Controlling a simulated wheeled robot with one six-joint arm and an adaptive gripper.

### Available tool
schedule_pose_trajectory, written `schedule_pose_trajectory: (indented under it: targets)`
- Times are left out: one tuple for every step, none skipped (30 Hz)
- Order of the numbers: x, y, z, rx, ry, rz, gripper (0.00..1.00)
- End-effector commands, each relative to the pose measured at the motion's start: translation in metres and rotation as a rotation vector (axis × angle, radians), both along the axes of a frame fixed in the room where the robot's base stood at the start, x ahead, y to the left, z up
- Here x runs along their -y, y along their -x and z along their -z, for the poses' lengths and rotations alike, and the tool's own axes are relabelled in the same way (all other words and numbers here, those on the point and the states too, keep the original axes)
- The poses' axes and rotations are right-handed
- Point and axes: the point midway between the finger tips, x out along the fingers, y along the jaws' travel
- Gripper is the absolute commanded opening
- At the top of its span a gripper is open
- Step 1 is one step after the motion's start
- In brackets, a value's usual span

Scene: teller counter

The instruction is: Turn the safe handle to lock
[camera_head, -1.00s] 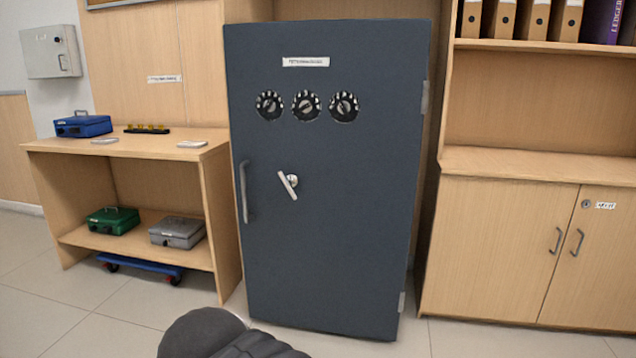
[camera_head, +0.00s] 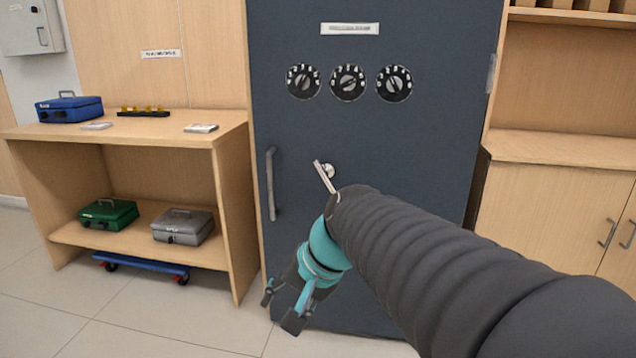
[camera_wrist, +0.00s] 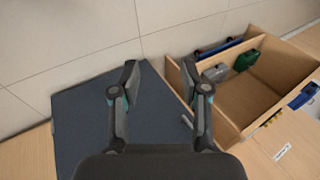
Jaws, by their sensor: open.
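The dark blue-grey safe (camera_head: 430,140) stands closed in the middle of the head view. Its silver lever handle (camera_head: 325,176) sits below the dials and slants from upper left to lower right; my arm is close to its lower end in the picture. A vertical grey pull bar (camera_head: 270,184) is at the door's left side. My gripper (camera_head: 281,311) is open and empty, low in front of the door, below the handle and pointing down. In the wrist view my gripper (camera_wrist: 158,80) has its fingers apart, with the safe (camera_wrist: 85,120) beneath. The lever handle cannot be made out there.
A wooden shelf unit (camera_head: 228,130) stands left of the safe with a blue cash box (camera_head: 70,107) on top and green (camera_head: 108,213) and grey (camera_head: 183,226) boxes below. A wooden cabinet (camera_head: 545,205) is at the right. Open tiled floor (camera_head: 130,315) lies in front.

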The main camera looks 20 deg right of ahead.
Motion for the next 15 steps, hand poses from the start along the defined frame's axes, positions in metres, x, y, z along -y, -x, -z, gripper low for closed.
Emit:
schedule_pose_trajectory:
  targets:
    - [0.006,-0.021,0.003,-0.026,-0.092,0.083,0.45]
    - [0.009,-0.033,0.001,-0.037,-0.150,0.129,0.45]
    - [0.013,-0.050,-0.001,-0.052,-0.227,0.190,0.45]
    - [0.018,-0.062,-0.003,-0.063,-0.285,0.235,0.45]
    - [0.022,-0.074,-0.005,-0.071,-0.345,0.279,0.45]
    - [0.030,-0.091,-0.008,-0.082,-0.423,0.338,0.45]
    - [0.037,-0.104,-0.009,-0.090,-0.480,0.379,0.45]
    - [0.044,-0.116,-0.011,-0.097,-0.541,0.421,0.45]
    - [0.055,-0.133,-0.013,-0.105,-0.620,0.475,0.45]
    - [0.065,-0.145,-0.015,-0.110,-0.680,0.515,0.45]
    - [0.076,-0.157,-0.017,-0.112,-0.740,0.554,0.45]
    - [0.091,-0.173,-0.018,-0.117,-0.822,0.605,0.45]
    - [0.103,-0.184,-0.019,-0.120,-0.883,0.641,0.45]
    - [0.117,-0.195,-0.020,-0.121,-0.945,0.677,0.45]
    - [0.136,-0.209,-0.021,-0.121,-1.027,0.721,0.45]
